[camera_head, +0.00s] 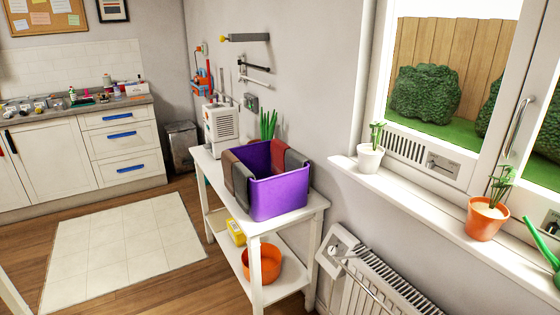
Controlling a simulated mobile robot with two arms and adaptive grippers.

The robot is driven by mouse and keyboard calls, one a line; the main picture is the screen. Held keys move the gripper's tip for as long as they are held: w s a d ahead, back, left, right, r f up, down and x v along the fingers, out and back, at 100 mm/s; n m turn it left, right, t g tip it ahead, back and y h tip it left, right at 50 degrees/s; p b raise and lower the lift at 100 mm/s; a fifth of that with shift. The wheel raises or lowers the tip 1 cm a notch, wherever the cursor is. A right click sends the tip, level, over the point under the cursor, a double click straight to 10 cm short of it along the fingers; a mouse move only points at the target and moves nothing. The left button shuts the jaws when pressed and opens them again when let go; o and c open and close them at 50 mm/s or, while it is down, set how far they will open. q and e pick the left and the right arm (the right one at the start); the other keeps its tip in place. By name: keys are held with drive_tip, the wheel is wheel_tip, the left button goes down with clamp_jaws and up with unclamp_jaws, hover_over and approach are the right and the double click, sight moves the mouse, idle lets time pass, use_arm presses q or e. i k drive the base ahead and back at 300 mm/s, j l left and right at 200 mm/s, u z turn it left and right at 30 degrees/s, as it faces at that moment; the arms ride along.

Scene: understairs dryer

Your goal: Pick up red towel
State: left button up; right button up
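A dark red towel (279,157) hangs over the back right rim of a purple bin (277,196). The bin stands on the top of a narrow white table (309,205) against the wall. A grey towel (240,183) and a brownish towel (230,160) hang over the bin's left side. The inside of the bin is mostly hidden. Neither of my grippers shows in the head view.
A white appliance (220,125) and a green plant (268,124) share the table top. An orange bowl (262,264) and a yellow box (236,231) are on the lower shelf. A radiator (370,285) stands right of the table. The floor at left is clear around a pale mat (125,245).

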sight(278, 148)
drive_tip(key=i+j, duration=0.45)
drive_tip(key=i, duration=0.15)
drive_tip(key=i+j, duration=0.4)
drive_tip(key=i, duration=0.15)
